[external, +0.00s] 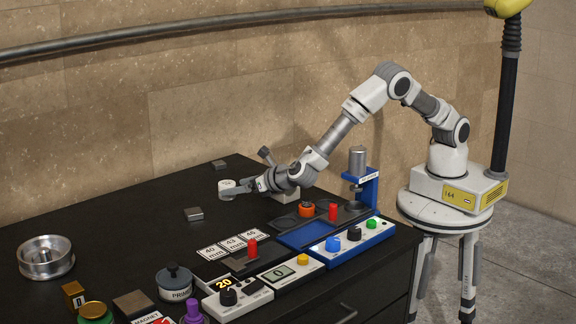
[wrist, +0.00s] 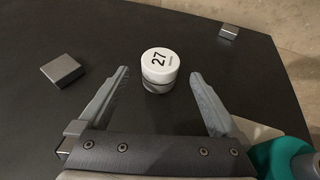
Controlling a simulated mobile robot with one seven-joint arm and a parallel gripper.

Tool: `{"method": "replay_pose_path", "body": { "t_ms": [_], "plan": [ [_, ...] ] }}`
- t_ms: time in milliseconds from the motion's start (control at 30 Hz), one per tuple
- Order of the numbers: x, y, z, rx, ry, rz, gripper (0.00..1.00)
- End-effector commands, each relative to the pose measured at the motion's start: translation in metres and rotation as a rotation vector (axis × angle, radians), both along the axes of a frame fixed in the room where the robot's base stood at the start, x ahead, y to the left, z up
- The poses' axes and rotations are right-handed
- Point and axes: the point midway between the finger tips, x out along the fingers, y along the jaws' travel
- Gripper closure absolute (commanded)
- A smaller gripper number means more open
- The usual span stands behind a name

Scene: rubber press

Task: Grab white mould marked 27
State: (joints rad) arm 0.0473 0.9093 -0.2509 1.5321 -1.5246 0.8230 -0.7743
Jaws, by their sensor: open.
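The white mould marked 27 (wrist: 159,62) is a short round piece with a white top and a grey marbled lower part. It stands upright on the black table, and its number shows in the wrist view. In the external view the white mould (external: 227,184) is at the tip of my arm, partly hidden by the gripper. My gripper (wrist: 159,76) is open, with one finger on each side of the mould. Clear gaps show between the mould and both fingers. The mould sits around or slightly beyond the fingertips.
A dark metal block (wrist: 63,70) lies left of the mould, and another block (wrist: 229,32) lies at the upper right near the table edge.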

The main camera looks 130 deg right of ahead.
Motion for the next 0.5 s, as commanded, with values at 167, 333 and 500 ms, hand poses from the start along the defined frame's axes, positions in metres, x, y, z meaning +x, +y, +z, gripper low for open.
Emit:
{"method": "replay_pose_path", "body": {
  "t_ms": [167,333,500],
  "plan": [
    [0.005,-0.020,-0.010,0.001,0.001,-0.001,0.01],
    [0.007,-0.027,-0.012,0.001,0.000,0.000,0.01],
    [0.007,-0.027,-0.012,0.001,0.000,0.000,0.01]
  ]
}}
